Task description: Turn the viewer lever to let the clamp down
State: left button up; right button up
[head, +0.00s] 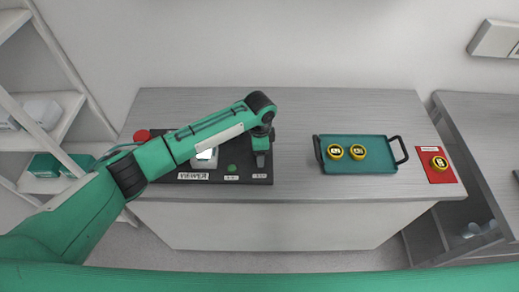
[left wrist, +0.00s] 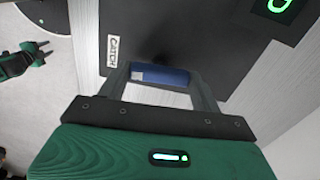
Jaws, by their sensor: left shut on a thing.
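The viewer (head: 195,176) is a dark base plate at the left of the bench, with a bright window (head: 207,154) partly behind my left arm. My left gripper (head: 262,158) points down at its right end. In the left wrist view the fingers of my left gripper (left wrist: 160,88) are shut on a blue bar-shaped lever handle (left wrist: 160,74). A small white label (left wrist: 112,51) lies beside it on the dark plate. The clamp cannot be made out. A small green and black arm part at the left of the wrist view may be my right gripper (left wrist: 36,54).
A teal tray (head: 386,168) with black handles holds two yellow-rimmed round pieces (head: 346,152). A red card (head: 428,158) at the right bears another round piece (head: 439,163). A red knob (head: 141,136) stands left of the viewer. Bare bench lies between viewer and tray.

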pick_arm(q)
jog(key=shift+m, duration=0.3)
jog(key=o, duration=1)
jog(key=shift+r, duration=0.15)
jog(key=shift+r+b, duration=2.05)
jog(key=shift+r, duration=4.75)
